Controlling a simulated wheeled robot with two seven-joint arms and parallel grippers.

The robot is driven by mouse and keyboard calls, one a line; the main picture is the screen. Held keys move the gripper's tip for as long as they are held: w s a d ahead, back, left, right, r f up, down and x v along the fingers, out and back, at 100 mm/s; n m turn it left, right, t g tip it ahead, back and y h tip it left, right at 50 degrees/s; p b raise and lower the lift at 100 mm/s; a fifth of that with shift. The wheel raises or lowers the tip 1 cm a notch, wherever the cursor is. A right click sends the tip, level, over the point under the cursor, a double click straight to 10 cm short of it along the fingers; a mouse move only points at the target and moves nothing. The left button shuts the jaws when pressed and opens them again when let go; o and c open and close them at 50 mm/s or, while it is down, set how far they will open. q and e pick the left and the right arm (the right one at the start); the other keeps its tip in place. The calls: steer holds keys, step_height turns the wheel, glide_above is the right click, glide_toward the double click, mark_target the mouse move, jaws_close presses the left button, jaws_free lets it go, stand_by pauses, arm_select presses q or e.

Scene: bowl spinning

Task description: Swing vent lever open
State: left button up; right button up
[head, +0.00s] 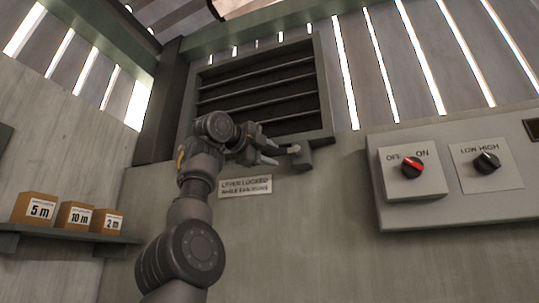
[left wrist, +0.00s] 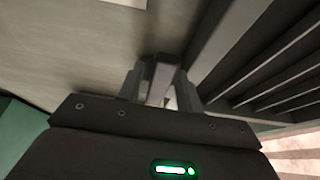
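The slatted vent (head: 262,88) is set in the wall, with a dark frame. Its small grey lever (head: 296,150) sits at the frame's lower right corner. My left gripper (head: 274,152) is at the lever from the left, with its fingers apart. In the left wrist view, the grey lever (left wrist: 160,80) stands between the two fingers of my left gripper (left wrist: 158,86), with what look like narrow gaps; I cannot tell whether either finger touches it. My right gripper is not in view.
A sign (head: 245,187) below the vent reads that the lever is locked while the fan runs. Labelled boxes (head: 76,215) stand on a left shelf (head: 60,233).

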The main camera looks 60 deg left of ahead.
arm_select(q)
steer(key=shift+o, duration=0.4)
steer(key=shift+s, duration=0.1)
steer(key=shift+s+f, duration=0.1)
steer(key=shift+s, duration=0.15)
steer(key=s+d+b, duration=0.2)
steer(key=s+b, duration=0.1)
steer(key=s, duration=0.7)
